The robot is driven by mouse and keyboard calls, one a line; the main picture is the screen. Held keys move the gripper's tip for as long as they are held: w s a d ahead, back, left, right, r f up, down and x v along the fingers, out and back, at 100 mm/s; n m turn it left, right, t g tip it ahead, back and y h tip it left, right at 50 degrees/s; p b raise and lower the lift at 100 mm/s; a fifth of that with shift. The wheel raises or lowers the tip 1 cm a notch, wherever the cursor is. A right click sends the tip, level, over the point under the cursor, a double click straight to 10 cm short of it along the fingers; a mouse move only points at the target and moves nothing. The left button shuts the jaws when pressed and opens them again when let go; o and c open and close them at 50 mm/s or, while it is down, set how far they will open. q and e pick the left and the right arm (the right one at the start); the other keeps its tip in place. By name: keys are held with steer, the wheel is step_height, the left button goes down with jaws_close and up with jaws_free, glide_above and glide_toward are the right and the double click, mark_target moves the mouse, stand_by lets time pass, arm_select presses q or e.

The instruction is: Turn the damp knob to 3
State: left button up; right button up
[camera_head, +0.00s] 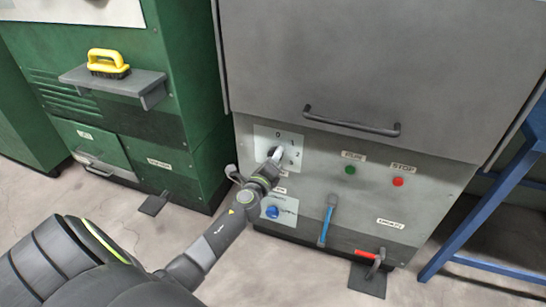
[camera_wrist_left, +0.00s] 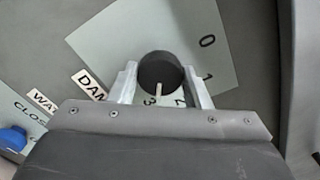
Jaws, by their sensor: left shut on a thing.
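The damp knob (camera_wrist_left: 160,70) is a round black knob on a pale plate (camera_wrist_left: 200,20) marked 0, 1, 2 and 3. Its white pointer line points between 2 and 3, nearer the 3. My left gripper (camera_wrist_left: 160,82) is shut on the knob, one finger on each side. In the head view my left gripper (camera_head: 275,155) is at the dial plate (camera_head: 292,142), where it hides the knob and the 3. The label beside the knob is partly covered in the left wrist view. My right gripper is not in view.
A blue knob (camera_head: 272,212) sits below the dial. A blue-handled lever (camera_head: 328,222), green button (camera_head: 350,170), red button (camera_head: 398,181) and red-handled lever (camera_head: 368,255) are to the right. A door handle (camera_head: 352,122) juts out above. A yellow brush (camera_head: 107,63) lies on a shelf at left.

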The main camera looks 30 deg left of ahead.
arm_select(q)
steer(key=shift+f+m, duration=0.1)
steer(key=shift+m, duration=1)
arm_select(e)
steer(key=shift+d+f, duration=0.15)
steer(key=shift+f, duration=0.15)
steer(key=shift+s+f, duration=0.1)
arm_select(q)
steer(key=o, duration=1)
steer(key=v, duration=1.7)
steer(key=shift+s+d, duration=0.15)
steer(key=shift+s, duration=0.05)
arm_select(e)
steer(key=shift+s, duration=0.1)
